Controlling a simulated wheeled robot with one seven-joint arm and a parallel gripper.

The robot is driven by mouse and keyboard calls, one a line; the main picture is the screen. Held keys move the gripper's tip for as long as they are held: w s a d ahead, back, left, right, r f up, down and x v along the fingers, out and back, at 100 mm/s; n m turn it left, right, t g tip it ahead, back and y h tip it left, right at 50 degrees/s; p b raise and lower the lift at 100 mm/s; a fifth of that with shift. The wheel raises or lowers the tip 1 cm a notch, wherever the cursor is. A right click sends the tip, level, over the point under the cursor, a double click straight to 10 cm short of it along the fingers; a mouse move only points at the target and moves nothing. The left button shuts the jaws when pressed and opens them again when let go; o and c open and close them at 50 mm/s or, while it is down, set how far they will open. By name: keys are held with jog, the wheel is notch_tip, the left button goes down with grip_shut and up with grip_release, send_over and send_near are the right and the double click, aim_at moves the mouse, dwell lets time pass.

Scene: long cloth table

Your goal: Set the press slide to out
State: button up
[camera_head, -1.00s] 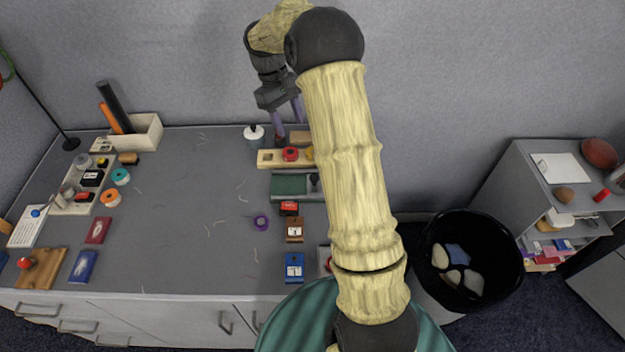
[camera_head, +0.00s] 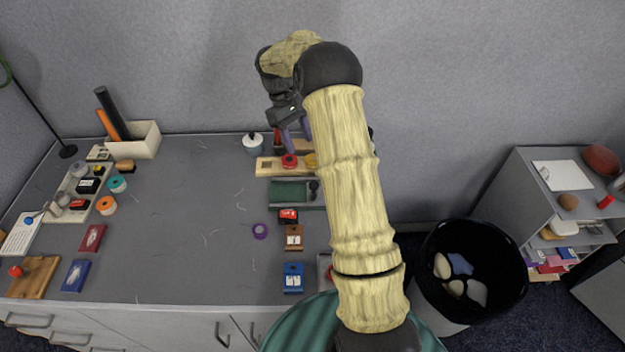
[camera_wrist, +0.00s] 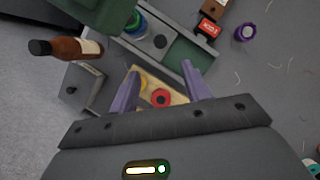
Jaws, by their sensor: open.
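A grey device with a green bed (camera_head: 290,192) lies on the table at the right, with a dark knob (camera_head: 314,188) at its right end. It looks like the press slide, but I cannot be sure. In the wrist view its green bed (camera_wrist: 188,55) shows beyond my fingers. My gripper (camera_head: 296,145) is open, with two purple fingers hanging over the back of the table. In the wrist view my gripper (camera_wrist: 160,68) frames a wooden board with a red disc (camera_wrist: 160,98) and a yellow disc; nothing is held. My arm hides part of the table's right side.
A white pot (camera_head: 253,145) stands at the back. A red block (camera_head: 288,216), a purple ring (camera_head: 260,231) and a blue block (camera_head: 293,277) lie in front. The table's middle is clear.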

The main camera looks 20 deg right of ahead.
aim_at(314, 184)
jog(key=p+x, duration=0.1)
jog(key=x, duration=1.3)
jog(key=shift+f, duration=0.1)
